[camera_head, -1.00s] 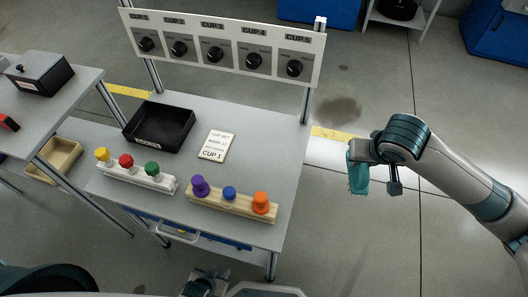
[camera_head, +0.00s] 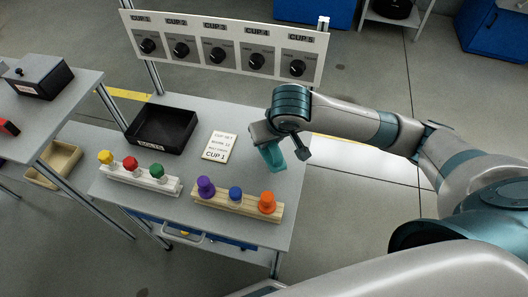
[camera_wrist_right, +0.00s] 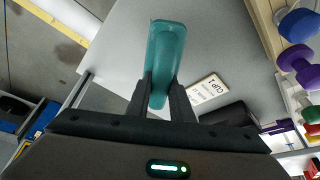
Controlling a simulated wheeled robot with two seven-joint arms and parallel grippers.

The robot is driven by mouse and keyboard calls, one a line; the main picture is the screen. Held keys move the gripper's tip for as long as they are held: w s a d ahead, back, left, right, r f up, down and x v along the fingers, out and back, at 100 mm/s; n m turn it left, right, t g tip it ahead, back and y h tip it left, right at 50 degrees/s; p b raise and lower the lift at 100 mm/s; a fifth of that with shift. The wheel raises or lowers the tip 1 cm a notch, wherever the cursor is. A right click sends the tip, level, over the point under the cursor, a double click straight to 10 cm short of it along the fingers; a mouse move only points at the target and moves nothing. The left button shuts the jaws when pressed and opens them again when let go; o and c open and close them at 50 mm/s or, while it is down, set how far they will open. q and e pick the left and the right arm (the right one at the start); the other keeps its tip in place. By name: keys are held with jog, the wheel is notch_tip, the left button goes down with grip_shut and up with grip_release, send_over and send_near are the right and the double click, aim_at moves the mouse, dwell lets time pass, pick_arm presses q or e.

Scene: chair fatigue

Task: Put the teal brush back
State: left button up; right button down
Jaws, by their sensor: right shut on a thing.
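The teal brush (camera_head: 271,155) is in my right gripper (camera_head: 266,141), over the right part of the grey table (camera_head: 255,185). In the right wrist view the teal brush (camera_wrist_right: 166,50) sticks out between the two dark fingers of my right gripper (camera_wrist_right: 160,92), which are shut on it. The grey tabletop lies behind it in that view. I cannot tell whether the brush touches the table. My left gripper is not in view.
A card reading CUP 1 (camera_head: 219,146) and a black tray (camera_head: 162,128) lie left of the brush. A wooden rack (camera_head: 220,201) and a white rack (camera_head: 125,179) with coloured knobs line the front. A dial panel (camera_head: 200,48) stands behind.

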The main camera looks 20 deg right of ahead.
jog(key=shift+w+a, duration=0.1)
jog(key=shift+a, duration=0.05)
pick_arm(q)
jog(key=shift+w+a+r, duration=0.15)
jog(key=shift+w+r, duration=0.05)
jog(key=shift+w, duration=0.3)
pick_arm(e)
jog(key=shift+a, duration=0.1)
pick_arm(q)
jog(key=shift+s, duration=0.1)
